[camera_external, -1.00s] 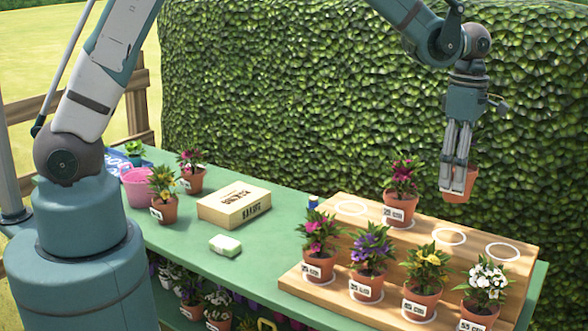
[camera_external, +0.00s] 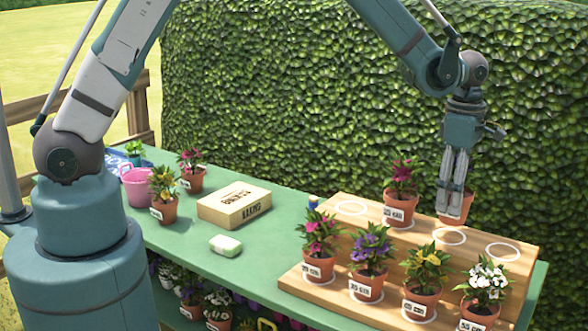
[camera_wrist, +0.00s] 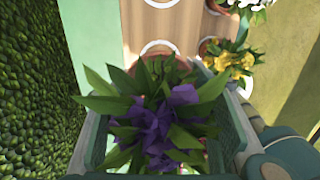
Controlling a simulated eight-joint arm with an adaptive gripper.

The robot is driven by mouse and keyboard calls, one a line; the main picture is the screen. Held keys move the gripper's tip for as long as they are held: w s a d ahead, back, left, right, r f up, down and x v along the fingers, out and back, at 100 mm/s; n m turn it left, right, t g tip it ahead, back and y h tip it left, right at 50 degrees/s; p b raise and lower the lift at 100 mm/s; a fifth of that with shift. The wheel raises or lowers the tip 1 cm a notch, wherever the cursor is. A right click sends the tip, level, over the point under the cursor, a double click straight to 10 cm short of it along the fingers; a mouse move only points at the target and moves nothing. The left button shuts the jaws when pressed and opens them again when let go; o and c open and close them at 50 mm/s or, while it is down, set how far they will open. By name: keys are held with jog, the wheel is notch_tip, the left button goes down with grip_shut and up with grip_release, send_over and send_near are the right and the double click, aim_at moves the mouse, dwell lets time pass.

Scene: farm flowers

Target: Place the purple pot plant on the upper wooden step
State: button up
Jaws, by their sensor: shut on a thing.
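A purple-flowered plant (camera_wrist: 160,122) fills the middle of the wrist view, between my fingers. In the external view my gripper (camera_external: 453,208) points down, shut on its terracotta pot (camera_external: 469,203), and the fingers hide much of the pot. The pot is upright, low over the upper wooden step (camera_external: 427,234), just behind a white ring (camera_external: 449,236) as seen there. I cannot tell whether it touches the step. Another purple plant (camera_external: 370,252) stands in a labelled pot on the lower step (camera_external: 335,291).
A pink potted plant (camera_external: 401,187) stands on the upper step, close left of my gripper. Empty rings (camera_external: 352,208) (camera_external: 502,252) lie at either side. Pink, yellow (camera_external: 425,268) and white (camera_external: 485,283) plants share the lower step. A hedge (camera_external: 300,100) rises behind.

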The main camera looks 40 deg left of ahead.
jog(key=shift+f, duration=0.2)
jog(key=shift+f, duration=1.9)
jog(key=shift+f, duration=0.15)
jog(key=o, duration=1.1)
jog(key=shift+r, duration=0.2)
notch_tip(320, 180, up, 12)
jog(key=shift+f, duration=0.1)
